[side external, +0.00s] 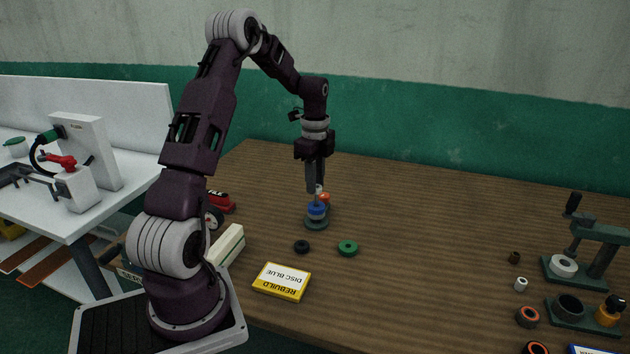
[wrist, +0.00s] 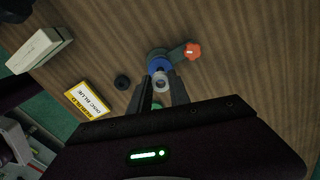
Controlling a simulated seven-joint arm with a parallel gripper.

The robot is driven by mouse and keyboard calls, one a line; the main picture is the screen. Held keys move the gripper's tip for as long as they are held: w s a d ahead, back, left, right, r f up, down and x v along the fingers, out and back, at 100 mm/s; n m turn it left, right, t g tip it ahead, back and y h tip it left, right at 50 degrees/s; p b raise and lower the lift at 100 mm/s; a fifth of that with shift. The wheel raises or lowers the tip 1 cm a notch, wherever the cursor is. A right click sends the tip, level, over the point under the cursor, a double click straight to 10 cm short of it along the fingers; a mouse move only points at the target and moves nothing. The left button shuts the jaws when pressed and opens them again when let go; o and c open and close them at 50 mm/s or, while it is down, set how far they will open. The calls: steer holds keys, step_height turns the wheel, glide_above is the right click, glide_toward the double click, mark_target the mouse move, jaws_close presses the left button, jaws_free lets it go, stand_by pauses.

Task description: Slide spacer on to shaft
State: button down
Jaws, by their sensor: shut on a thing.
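My gripper (side external: 315,190) points straight down over the shaft stand. In the wrist view its fingers (wrist: 161,85) are shut on a small pale ring, the spacer (wrist: 161,82). A blue disc (side external: 316,212) sits low on the stand's dark green base (side external: 316,225); the blue disc also shows just past the fingertips in the wrist view (wrist: 156,66). The shaft is mostly hidden by the fingers and spacer. The spacer is above the blue disc; I cannot tell whether it is around the shaft. An orange-red knob (wrist: 193,51) is on an arm of the stand.
A black ring (side external: 302,246) and a green ring (side external: 348,248) lie in front of the stand. A yellow-edged card (side external: 282,281) reads "REBUILD DISC BLUE". A green press (side external: 597,250) and several small rings stand far right. The table between is clear.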

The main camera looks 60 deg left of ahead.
steer(key=shift+f, duration=2.15)
steer(key=c, duration=1.1)
jaws_free()
steer(key=shift+c, duration=0.2)
